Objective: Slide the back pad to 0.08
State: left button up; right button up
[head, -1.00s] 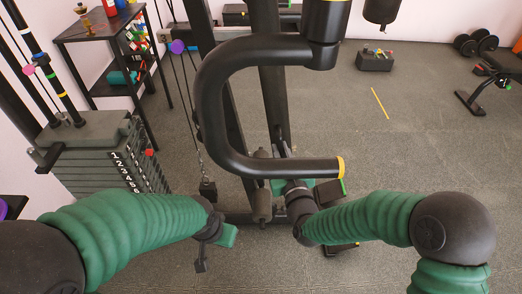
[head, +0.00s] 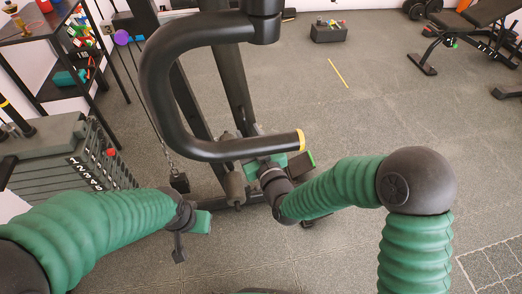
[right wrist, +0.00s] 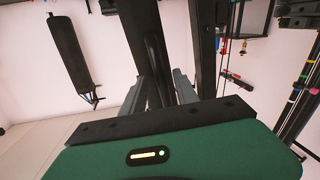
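A black exercise machine with a large curved handle (head: 165,110) fills the middle of the head view. I cannot tell which part of it is the back pad. My right gripper (head: 258,131) is behind the lower bar of the handle, which hides part of it. In the right wrist view its two grey fingers (right wrist: 159,90) stand apart, with a dark post behind the gap. I see nothing clearly held between them. My left gripper (head: 190,235) is low at the left, apart from the machine; its fingers are too small to tell open or shut.
A numbered weight stack (head: 65,155) stands at left, with a black shelf (head: 40,30) behind it. A small dark box (head: 328,33) and a bench (head: 470,30) are farther back. The grey floor to the right is mostly clear. A hanging black bag (right wrist: 68,50) shows in the right wrist view.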

jog(key=p+v, duration=1)
jog(key=v, duration=0.5)
jog(key=shift+s+d+p, duration=0.2)
jog(key=shift+d+p, duration=0.1)
jog(key=shift+d, duration=0.05)
